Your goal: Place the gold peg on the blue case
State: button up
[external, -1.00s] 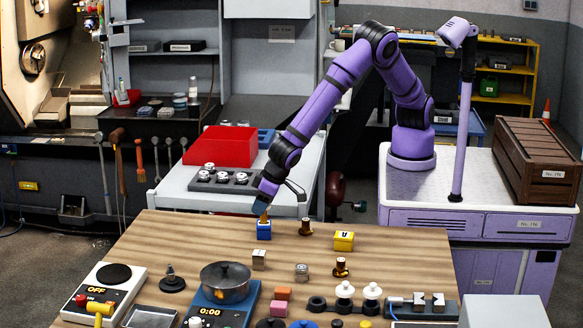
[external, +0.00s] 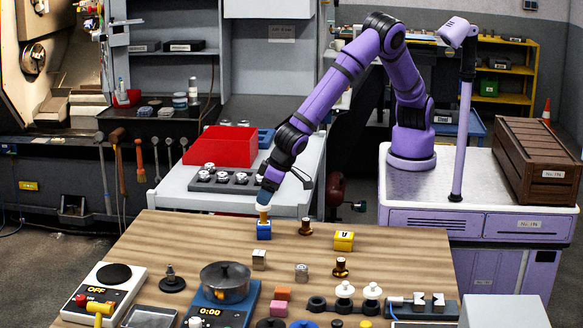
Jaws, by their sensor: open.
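The blue case (external: 264,234) is a small blue block near the far edge of the wooden table. The gold peg (external: 263,217) stands upright on top of it. My gripper (external: 265,205) is just above the peg, pointing down, and it is open. The fingertips are small in this view, and any gap between them and the peg is hard to make out.
Two darker bronze pegs stand to the right, one near the far edge (external: 305,227) and one nearer (external: 341,268). A yellow lettered block (external: 343,240) and grey blocks stand nearby. A pot (external: 226,283) sits at the front. A red bin (external: 220,146) stands behind.

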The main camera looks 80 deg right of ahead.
jog(key=v, duration=0.7)
jog(key=shift+s+r, duration=0.2)
jog(key=shift+r, duration=0.15)
jog(key=d+r, duration=0.6)
jog(key=d, duration=0.4)
jog(key=d+r+m+g+y, duration=0.1)
jog(key=d+r, duration=0.5)
jog(key=d, duration=0.4)
jog(key=d+r, duration=0.5)
jog(key=d, duration=0.5)
jog(key=s+d+r, duration=0.5)
jog(key=s+d, duration=0.3)
jog(key=d, duration=0.4)
jog(key=s+d+n+t+h, duration=0.1)
jog(key=s+d, duration=0.6)
jog(key=s, duration=0.7)
jog(key=shift+d, duration=0.2)
